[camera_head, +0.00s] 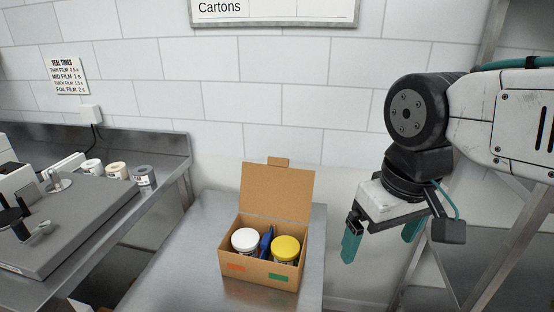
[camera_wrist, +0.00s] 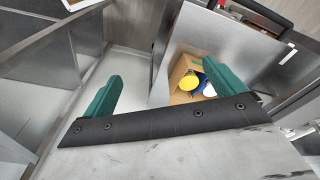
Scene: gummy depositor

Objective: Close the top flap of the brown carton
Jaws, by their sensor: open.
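The brown carton (camera_head: 236,268) stands on a steel table, with its top flap (camera_head: 277,190) upright at the back and a small tab at the flap's top edge. Inside are a white-lidded tub (camera_head: 245,240), a yellow-lidded tub (camera_head: 286,249) and a blue item (camera_head: 266,242) between them. In the wrist view the carton (camera_wrist: 181,70) shows beyond the gripper, partly hidden by a green finger. My gripper (camera_head: 382,242) is open and empty, with green fingers apart, to the right of the carton and clear of it.
The steel table (camera_head: 205,225) has bare surface left of the carton. A steel counter (camera_head: 155,200) at left carries a machine and several small rolls (camera_head: 117,171). A tiled wall stands behind, with a "Cartons" sign (camera_head: 274,10). A metal frame stands at right near my arm.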

